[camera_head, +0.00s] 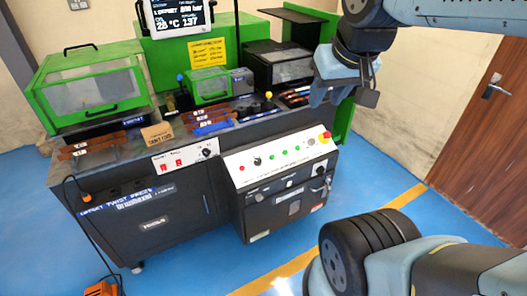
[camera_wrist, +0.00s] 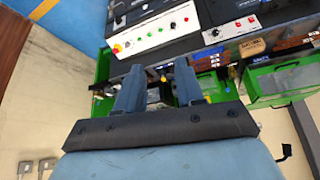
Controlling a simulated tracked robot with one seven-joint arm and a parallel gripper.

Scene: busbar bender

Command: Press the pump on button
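The white control panel (camera_head: 285,172) is on the sloped front of the black bending machine. It carries a row with a black knob (camera_head: 257,161), several small green buttons (camera_head: 284,153), a grey round part and a red emergency stop (camera_head: 325,136) on yellow. The button labels are too small to read, so I cannot tell which one is pump on. My gripper (camera_head: 343,92) is above and to the right of the panel, apart from it. In the wrist view the two fingers of my gripper (camera_wrist: 157,82) are spread with nothing between them, and the panel (camera_wrist: 150,38) lies beyond them.
A second small panel with red switches (camera_head: 180,158) sits left of the main one. Green-framed guards (camera_head: 90,85), copper bars and a screen (camera_head: 180,15) are on and above the machine top. Blue floor lies in front; a brown door (camera_head: 480,130) is at right.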

